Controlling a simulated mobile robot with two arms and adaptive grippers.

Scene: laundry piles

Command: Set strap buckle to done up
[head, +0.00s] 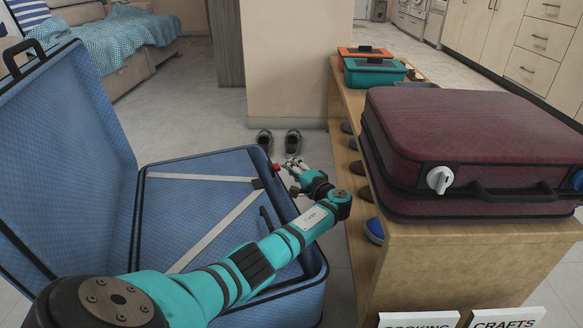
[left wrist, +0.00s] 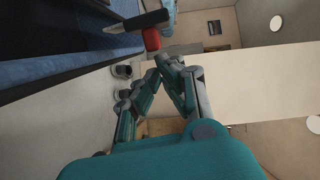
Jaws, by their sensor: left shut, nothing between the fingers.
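An open blue suitcase (head: 237,163) stands at the left with its lid raised. Two pale straps (head: 215,232) cross its inside and converge at a black strap buckle (head: 258,184) near the right rim. A small red part (head: 276,168) shows beside the buckle; it also shows in the left wrist view as a red piece (left wrist: 151,40) under a black bar (left wrist: 138,21). Whether the buckle is fastened I cannot tell. My left gripper (head: 292,166) is shut and empty, just right of the red part. In the left wrist view its fingertips (left wrist: 165,60) are close below the red piece; contact is unclear.
A maroon suitcase (head: 450,140) lies on a wooden bench (head: 440,262) at the right. A teal box (head: 374,72) and an orange box (head: 364,52) stand farther back on it. Shoes (head: 292,142) are on the floor beyond my gripper. A bed is at the back left.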

